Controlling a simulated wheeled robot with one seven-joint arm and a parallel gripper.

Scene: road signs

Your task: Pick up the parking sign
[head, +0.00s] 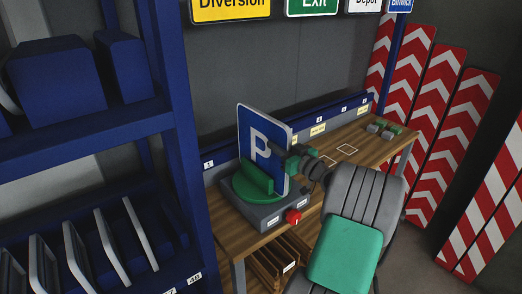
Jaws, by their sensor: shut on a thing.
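The blue parking sign (258,138) with a white P stands upright at the left part of the wooden workbench (235,228). Its lower part is at a green round holder (248,186) on a grey box. Whether it still rests in the holder cannot be told. My gripper (291,164) is at the right edge of the sign and shut on it. The fingertips are small and partly hidden.
A red button (293,217) is on the grey box. A blue shelf rack (180,130) stands close on the left. Small grey and green blocks (384,130) lie at the bench's far right. Red-white chevron boards (455,140) lean at the right. Signs hang above.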

